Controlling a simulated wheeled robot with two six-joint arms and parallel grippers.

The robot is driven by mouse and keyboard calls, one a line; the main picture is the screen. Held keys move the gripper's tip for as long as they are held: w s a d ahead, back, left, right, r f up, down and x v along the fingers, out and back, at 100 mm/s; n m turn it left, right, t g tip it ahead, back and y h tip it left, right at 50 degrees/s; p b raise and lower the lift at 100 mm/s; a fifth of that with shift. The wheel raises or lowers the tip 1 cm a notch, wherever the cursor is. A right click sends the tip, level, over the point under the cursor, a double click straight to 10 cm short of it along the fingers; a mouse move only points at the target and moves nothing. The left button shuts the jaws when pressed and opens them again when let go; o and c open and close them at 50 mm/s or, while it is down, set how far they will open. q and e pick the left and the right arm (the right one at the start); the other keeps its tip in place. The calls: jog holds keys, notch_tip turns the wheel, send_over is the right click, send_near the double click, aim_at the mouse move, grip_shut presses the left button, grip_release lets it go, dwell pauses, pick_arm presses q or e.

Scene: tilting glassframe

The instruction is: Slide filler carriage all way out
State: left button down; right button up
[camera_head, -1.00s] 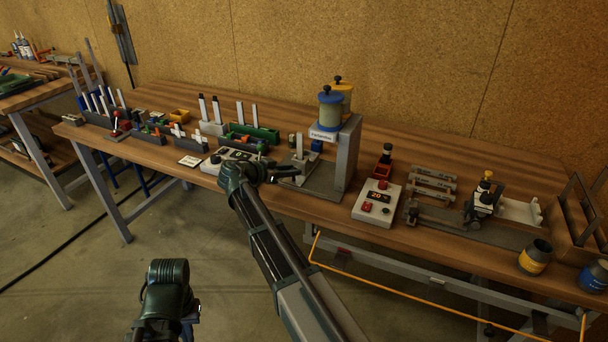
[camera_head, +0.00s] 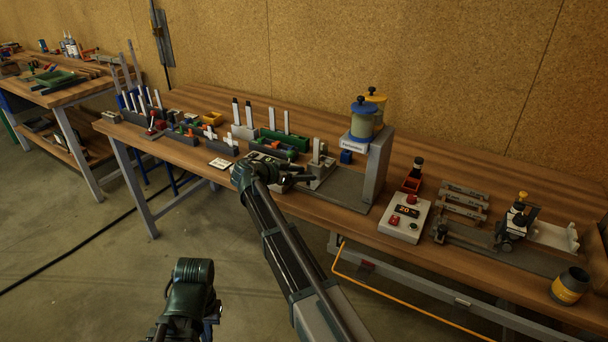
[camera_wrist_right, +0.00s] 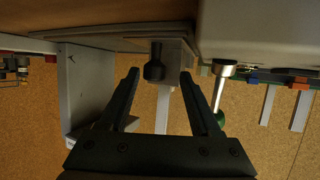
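The filler (camera_head: 378,165) is a grey stand on the long bench, with a blue-lidded jar and a yellow-lidded jar on top. Its carriage (camera_head: 319,168) is a small grey block with a pale upright plate, left of the column at the left part of the grey base plate (camera_head: 345,187). My right gripper (camera_head: 306,178) is at the carriage's near side. In the right wrist view its two fingers are apart, and a black knob (camera_wrist_right: 154,64) shows between them; contact cannot be told. Only a dark joint of my left arm shows at bottom; its gripper is out of view.
A control box (camera_head: 404,218) with a red button and a display stands right of the filler.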

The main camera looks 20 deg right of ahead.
jog(key=shift+s, duration=0.1)
jog(key=shift+a+r, duration=0.2)
jog(key=shift+a, duration=0.05)
jog(key=p+v, duration=0.5)
jog(key=v, duration=0.8)
